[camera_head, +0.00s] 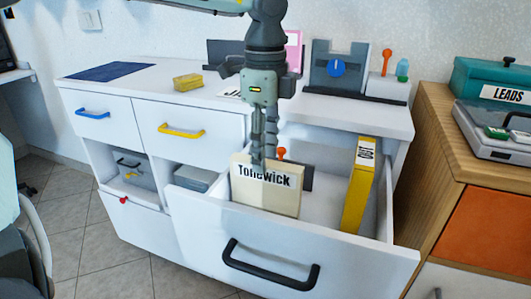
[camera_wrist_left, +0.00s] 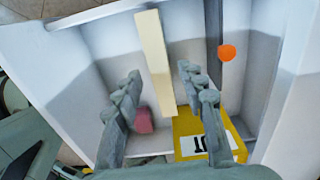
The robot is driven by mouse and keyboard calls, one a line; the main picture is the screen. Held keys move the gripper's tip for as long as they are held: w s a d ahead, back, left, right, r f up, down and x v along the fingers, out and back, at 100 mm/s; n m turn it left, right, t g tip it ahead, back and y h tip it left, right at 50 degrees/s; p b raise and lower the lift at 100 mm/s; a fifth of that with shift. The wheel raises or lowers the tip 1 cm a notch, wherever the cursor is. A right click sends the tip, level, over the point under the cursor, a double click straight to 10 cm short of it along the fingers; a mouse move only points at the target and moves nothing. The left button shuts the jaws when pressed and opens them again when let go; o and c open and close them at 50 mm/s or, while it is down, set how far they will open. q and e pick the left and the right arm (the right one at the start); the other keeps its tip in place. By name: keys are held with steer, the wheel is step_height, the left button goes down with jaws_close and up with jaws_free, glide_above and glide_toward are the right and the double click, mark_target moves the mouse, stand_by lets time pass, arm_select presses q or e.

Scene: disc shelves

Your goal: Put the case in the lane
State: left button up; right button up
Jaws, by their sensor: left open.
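A cream case (camera_head: 265,190) labelled "Tonewick" stands upright in the open white drawer (camera_head: 215,212). Its narrow edge shows as a pale bar in the left wrist view (camera_wrist_left: 155,60). My left gripper (camera_head: 264,160) points down over this case, and a finger covers part of its label. In the left wrist view my left gripper (camera_wrist_left: 158,85) is open, its fingers on either side of the pale edge with gaps. A yellow case (camera_head: 357,190) stands at the drawer's right. Which strip is the lane I cannot tell. My right gripper is not in view.
An orange knob (camera_head: 281,152) stands by a dark divider behind the cream case; it also shows in the left wrist view (camera_wrist_left: 227,52). A pink block (camera_wrist_left: 144,120) lies near the left finger. The countertop (camera_head: 140,85) holds a yellow block (camera_head: 187,82). A wooden cabinet (camera_head: 440,160) stands right.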

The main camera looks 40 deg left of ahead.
arm_select(q)
step_height(320, 180, up, 11)
steer(key=shift+p, duration=0.35)
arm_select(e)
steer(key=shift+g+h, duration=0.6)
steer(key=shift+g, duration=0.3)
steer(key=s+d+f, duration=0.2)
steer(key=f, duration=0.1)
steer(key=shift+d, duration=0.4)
